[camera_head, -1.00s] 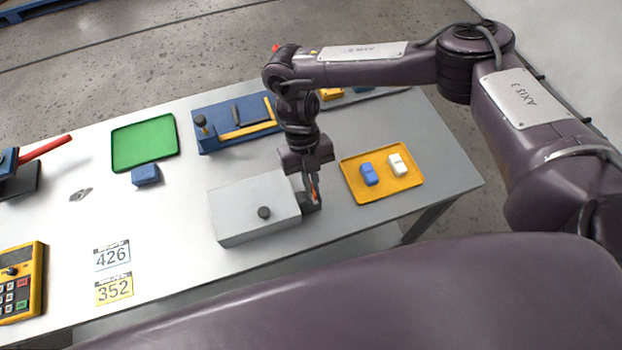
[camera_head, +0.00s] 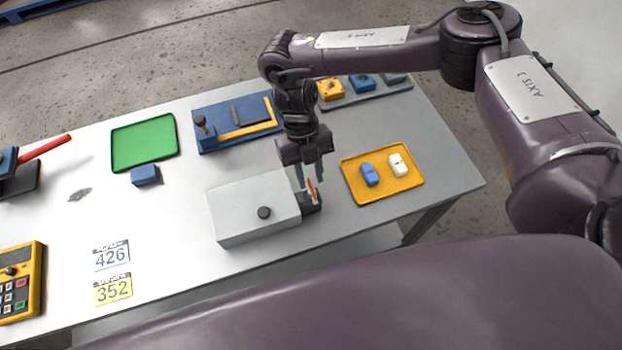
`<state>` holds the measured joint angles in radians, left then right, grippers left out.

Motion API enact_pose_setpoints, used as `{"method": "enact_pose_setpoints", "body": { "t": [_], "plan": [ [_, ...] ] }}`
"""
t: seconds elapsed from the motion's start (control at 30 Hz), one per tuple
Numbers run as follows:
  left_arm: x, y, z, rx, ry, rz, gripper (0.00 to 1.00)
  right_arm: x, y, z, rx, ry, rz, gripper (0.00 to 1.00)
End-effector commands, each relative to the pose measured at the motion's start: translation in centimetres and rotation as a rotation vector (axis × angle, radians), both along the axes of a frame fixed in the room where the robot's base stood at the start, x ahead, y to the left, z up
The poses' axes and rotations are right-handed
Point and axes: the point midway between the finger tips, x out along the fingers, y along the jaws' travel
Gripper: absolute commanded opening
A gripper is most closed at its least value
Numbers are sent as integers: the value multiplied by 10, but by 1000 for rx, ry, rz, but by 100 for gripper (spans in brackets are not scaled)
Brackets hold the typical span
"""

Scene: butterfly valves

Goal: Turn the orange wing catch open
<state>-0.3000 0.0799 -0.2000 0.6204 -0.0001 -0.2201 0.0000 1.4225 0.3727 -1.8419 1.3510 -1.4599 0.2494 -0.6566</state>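The orange wing catch (camera_head: 311,188) is a thin upright piece on a small dark block (camera_head: 312,204) at the right end of a grey box (camera_head: 252,208). Its top leans slightly left. My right gripper (camera_head: 309,182) points down just over the catch. Its two fingers are apart, one to each side of the catch's top, and they look open. Whether a finger touches the catch cannot be told. My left gripper is not in view.
An orange tray (camera_head: 408,188) with a blue and a white piece lies right of the catch. A blue fixture (camera_head: 215,143) and a green tray (camera_head: 144,142) lie behind. The table's front edge is close.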

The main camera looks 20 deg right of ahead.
Motion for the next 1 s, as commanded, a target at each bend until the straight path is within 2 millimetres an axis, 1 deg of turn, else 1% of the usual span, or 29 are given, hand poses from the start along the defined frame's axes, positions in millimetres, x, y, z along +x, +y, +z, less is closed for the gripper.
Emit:
{"method": "enact_pose_setpoints", "body": {
  "t": [0.03, 0.2, 0.4, 0.53, 1.0],
  "plan": [
    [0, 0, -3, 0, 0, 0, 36, 5, 0, 7, -1, -6, 2, 27],
    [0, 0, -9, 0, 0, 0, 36, 14, 1, 31, -2, -4, 3, 27],
    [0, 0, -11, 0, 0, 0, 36, 20, 1, 48, -1, -1, 2, 27],
    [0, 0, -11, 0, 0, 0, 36, 21, 1, 51, 0, 1, 1, 27],
    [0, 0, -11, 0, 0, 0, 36, 21, 1, 50, 0, 1, 1, 27]
  ]
}}
